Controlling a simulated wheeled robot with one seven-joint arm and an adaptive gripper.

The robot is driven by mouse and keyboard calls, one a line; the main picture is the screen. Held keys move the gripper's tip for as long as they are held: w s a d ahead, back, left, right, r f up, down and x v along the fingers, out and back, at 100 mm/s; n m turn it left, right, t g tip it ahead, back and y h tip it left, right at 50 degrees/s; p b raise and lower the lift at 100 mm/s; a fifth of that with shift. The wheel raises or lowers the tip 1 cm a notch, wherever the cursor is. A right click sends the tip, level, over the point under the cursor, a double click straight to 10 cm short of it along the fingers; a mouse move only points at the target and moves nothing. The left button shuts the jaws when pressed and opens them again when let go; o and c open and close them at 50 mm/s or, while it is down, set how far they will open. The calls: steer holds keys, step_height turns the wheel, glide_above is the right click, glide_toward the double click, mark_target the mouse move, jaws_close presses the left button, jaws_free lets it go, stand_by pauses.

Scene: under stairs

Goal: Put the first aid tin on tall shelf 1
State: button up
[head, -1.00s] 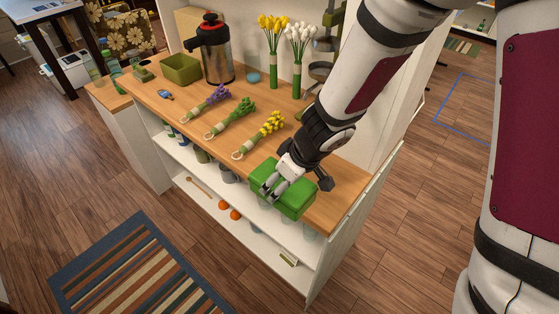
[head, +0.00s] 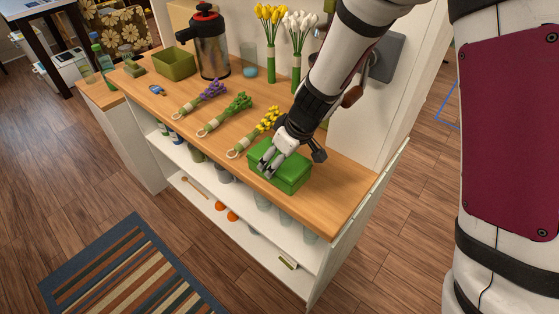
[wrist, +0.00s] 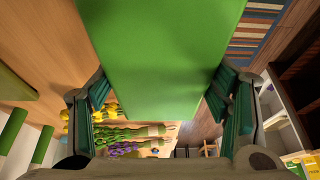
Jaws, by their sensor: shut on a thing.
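The first aid tin, a green box (head: 289,178), is at the right part of the wooden counter top, near its front edge. My gripper (head: 268,166) is shut on it from above. In the wrist view the green tin (wrist: 165,60) fills the middle, between the two dark green finger pads of my gripper (wrist: 165,115). I cannot tell whether the tin touches the counter or hangs just above it. No label shows on the tin, and its far side is partly hidden by my gripper. I cannot tell which part of the furniture is tall shelf 1.
Bouquets with yellow (head: 258,132), green (head: 226,115) and purple (head: 200,98) flowers lie left of the tin. A steel airpot (head: 210,45) and an olive bin (head: 174,64) stand farther back. Jars and orange items sit on the lower shelf (head: 245,225). A striped rug (head: 130,275) lies on the floor.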

steer(key=shift+f+b, duration=0.55)
steer(key=shift+b, duration=0.05)
steer(key=shift+f, duration=0.1)
steer(key=o, duration=1.7)
